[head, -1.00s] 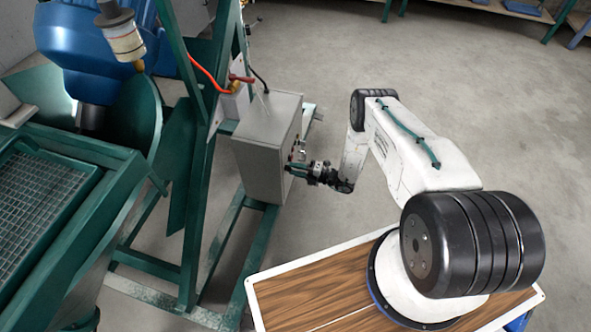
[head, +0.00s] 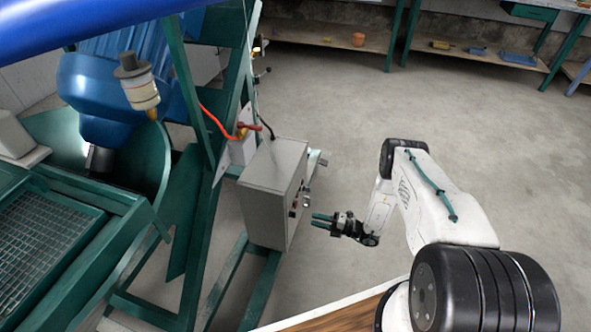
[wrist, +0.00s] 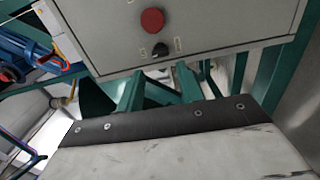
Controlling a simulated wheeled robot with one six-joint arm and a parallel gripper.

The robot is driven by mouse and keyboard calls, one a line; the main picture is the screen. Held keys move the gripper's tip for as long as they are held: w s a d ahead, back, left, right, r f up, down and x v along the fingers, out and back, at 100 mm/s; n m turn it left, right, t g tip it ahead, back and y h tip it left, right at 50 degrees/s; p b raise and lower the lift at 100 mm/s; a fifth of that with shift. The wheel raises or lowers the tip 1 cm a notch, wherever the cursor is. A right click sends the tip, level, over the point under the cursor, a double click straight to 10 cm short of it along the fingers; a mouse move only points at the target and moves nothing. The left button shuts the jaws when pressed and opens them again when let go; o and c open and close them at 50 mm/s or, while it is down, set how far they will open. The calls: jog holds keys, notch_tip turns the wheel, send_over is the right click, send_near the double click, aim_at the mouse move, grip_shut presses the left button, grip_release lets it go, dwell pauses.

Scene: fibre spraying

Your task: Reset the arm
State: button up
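My white arm with black joints (head: 440,205) reaches left from its base. My gripper (head: 318,220) has two dark green fingers and points at the front of a grey control box (head: 272,190). The fingertips are close to the box's front face, seemingly just clear of it and low on it. In the wrist view, two green fingers (wrist: 158,88) stand apart with nothing seen between them. Above them, the box front shows a red button (wrist: 152,20) and a black knob (wrist: 160,49).
A green frame (head: 190,200) carries the box. A blue machine (head: 105,100) and a green grated bin (head: 45,230) stand at the left. The wood-topped base surface (head: 355,315) lies below my arm. Shelves (head: 480,55) line the back. The floor right of the box is open.

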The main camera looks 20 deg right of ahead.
jog(key=s+a+r+n+g+y, duration=0.2)
jog(key=s+a+r+n+g, duration=0.25)
jog(key=n, duration=0.45)
jog(key=s+r+n+g+h, duration=0.2)
jog(key=s+r+n+g, duration=0.15)
jog(key=r+n, duration=0.55)
jog(key=s+d+r+n+g+h, duration=0.1)
jog(key=s+r+n+g+h, duration=0.3)
jog(key=r, duration=1)
jog(key=r+n+g+h, duration=0.1)
jog(key=r+n+g, duration=0.4)
jog(key=r+n, duration=0.5)
jog(key=s+r+n+t+h, duration=0.4)
jog(key=s+r, duration=0.6)
jog(key=r, duration=0.4)
jog(key=s+r+n+t+h, duration=0.3)
jog(key=s+r+n+h, duration=0.2)
jog(key=s+r, duration=0.6)
jog(key=shift+s+a+r+n+t+h, duration=0.3)
jog(key=shift+r+n+t, duration=0.1)
jog(key=shift+r+n, duration=0.95)
